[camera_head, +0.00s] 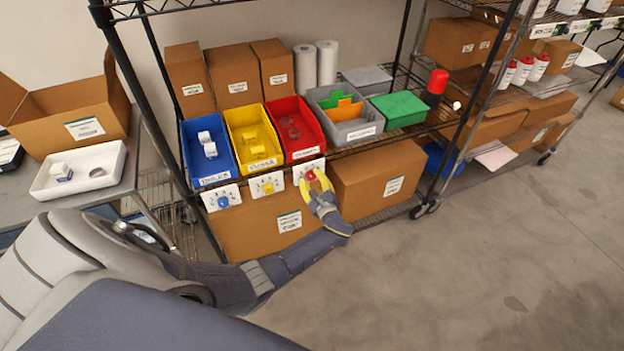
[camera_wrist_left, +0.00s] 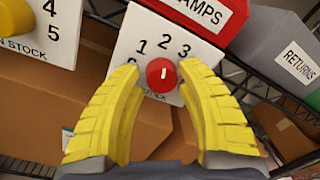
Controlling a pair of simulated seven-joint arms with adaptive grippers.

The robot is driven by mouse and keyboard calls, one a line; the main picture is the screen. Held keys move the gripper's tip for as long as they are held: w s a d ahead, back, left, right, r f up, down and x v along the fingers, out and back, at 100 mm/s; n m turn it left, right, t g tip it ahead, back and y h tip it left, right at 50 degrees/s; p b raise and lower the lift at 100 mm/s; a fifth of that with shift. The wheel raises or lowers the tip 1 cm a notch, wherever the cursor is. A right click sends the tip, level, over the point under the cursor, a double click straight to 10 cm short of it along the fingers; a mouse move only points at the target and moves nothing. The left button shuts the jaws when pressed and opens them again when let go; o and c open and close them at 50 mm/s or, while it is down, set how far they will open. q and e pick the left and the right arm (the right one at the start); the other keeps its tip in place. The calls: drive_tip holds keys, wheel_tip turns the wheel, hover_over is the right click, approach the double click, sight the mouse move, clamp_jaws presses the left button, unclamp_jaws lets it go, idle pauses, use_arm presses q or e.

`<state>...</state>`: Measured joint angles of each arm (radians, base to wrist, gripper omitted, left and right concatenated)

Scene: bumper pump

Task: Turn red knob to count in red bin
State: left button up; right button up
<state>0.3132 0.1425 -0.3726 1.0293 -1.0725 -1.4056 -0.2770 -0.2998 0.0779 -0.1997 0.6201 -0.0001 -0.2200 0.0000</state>
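The red bin (camera_head: 306,135) sits on the shelf with a few dark ring-shaped clamps inside; I cannot tell the exact count. Below it, the red knob (camera_wrist_left: 161,75) is on a white dial plate (camera_wrist_left: 140,28) with numbers 1, 2 and 3 visible. The knob's white mark stands nearly upright, toward the 2. The knob also shows in the head view (camera_head: 310,176). My left gripper (camera_wrist_left: 160,76) is open, its yellow fingertips on either side of the knob, with small gaps showing. The fingers hide part of the plate. My right gripper is not in view.
The yellow bin (camera_head: 254,137) with its yellow knob (camera_head: 268,187) and the blue bin (camera_head: 208,150) with its blue knob (camera_head: 223,201) are to the left. A grey returns bin (camera_head: 360,131) is to the right. Cardboard boxes stand below the dial plates.

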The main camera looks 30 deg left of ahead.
use_arm(q)
drive_tip(key=o, duration=0.3)
drive_tip(key=shift+o, duration=0.2)
drive_tip(key=v, duration=1.2)
drive_tip(key=shift+d, duration=0.1)
drive_tip(key=d+f+n+g+h, duration=0.1)
drive_tip(key=d+f+h, duration=0.15)
drive_tip(key=f, duration=0.55)
drive_tip(key=d+f+n+g+h, duration=0.1)
drive_tip(key=f+h, duration=0.3)
drive_tip(key=f, duration=0.4)
drive_tip(key=s+d+f+n+g+h, duration=0.2)
drive_tip(key=s+f+n+h, duration=0.1)
drive_tip(key=s+f, duration=0.4)
drive_tip(key=s+d+f+n+g+h, duration=0.1)
drive_tip(key=s+d+f+n+h, duration=0.1)
drive_tip(key=s+f, duration=0.55)
drive_tip(key=s+f+n+g+h, duration=0.1)
drive_tip(key=s+f+n, duration=0.2)
drive_tip(key=s+f, duration=0.45)
drive_tip(key=s+f+n+g+h, duration=0.1)
drive_tip(key=s+f+n+h, duration=0.3)
drive_tip(key=s, duration=0.6)
drive_tip(key=s+a+f+g+y, duration=0.1)
drive_tip(key=s+f, duration=0.1)
drive_tip(key=s, duration=0.9)
drive_tip(key=s+a+f+n+g+y, duration=0.1)
drive_tip(key=s+a+f+g, duration=0.1)
drive_tip(key=s, duration=0.8)
drive_tip(key=shift+s, duration=0.4)
